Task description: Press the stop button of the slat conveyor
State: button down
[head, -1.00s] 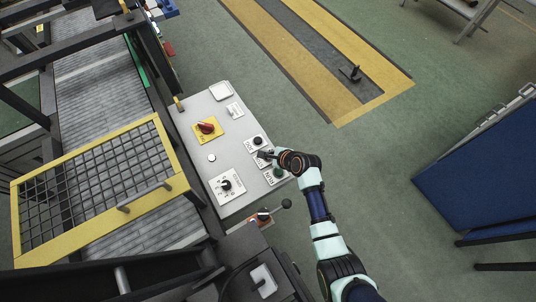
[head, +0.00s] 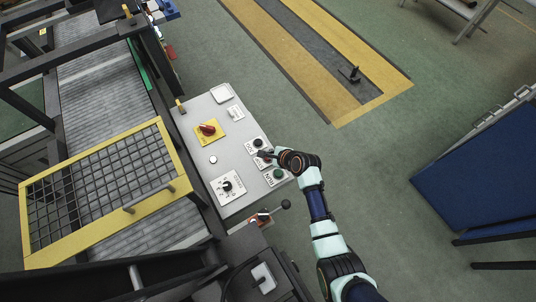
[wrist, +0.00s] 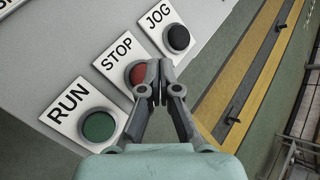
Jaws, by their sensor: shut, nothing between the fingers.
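The control panel (head: 222,150) of the slat conveyor (head: 105,85) is a light grey plate in the head view. In the wrist view the red stop button (wrist: 136,74) sits on a white plate marked STOP, between the green RUN button (wrist: 98,126) and the black JOG button (wrist: 178,37). My gripper (wrist: 155,68) is shut and empty. Its fingertips overlap the right part of the stop button in the wrist view; I cannot tell whether they touch it. In the head view my gripper (head: 267,155) is over the button row and partly hides the stop button.
A red rotary switch on a yellow plate (head: 207,131) and a black selector knob (head: 227,187) share the panel. A yellow-framed mesh guard (head: 172,150) covers part of the conveyor. A lever with a black ball (head: 286,204) stands near the panel's lower edge. Open green floor lies to the right.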

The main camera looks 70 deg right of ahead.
jog(key=shift+r+p, duration=2.25)
jog(key=shift+r, duration=0.15)
jog(key=shift+f, duration=0.1)
